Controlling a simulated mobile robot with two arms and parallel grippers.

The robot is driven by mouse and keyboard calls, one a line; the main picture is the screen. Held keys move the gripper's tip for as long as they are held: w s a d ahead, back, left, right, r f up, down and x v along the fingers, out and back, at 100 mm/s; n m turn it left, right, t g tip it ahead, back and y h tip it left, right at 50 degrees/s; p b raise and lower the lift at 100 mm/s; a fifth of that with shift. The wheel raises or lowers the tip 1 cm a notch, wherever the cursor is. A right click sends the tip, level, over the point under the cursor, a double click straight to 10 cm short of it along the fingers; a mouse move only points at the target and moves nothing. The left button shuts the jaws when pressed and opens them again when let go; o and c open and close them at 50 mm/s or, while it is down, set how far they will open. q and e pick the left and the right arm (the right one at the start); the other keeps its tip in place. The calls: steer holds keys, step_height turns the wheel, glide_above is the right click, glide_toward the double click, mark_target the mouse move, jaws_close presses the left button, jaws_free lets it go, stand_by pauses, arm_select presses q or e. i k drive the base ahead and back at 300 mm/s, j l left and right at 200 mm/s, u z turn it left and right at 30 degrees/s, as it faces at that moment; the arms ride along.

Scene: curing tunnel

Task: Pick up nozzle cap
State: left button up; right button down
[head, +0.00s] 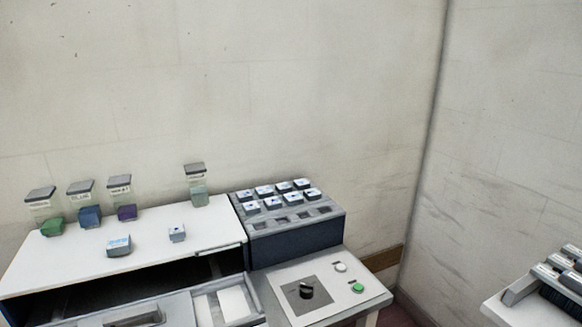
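No part is clearly marked as the nozzle cap. A small black round piece (306,290) sits on a dark grey square pad on the low white side table (342,311); it may be the cap, but I cannot tell for sure. Neither of my grippers is in view.
On the white bench (70,265) stand jars with grey lids holding green (52,228), blue (90,216), purple (126,212) and pale green (199,195) contents. Two small boxes (119,245) (177,233) lie in front. A blue-grey rack (293,241) holds several white-topped blocks. A green button (357,287) is near the black piece. An open drawer (202,312) is below.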

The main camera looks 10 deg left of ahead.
mark_target(119, 246)
steer(key=u, duration=1.45)
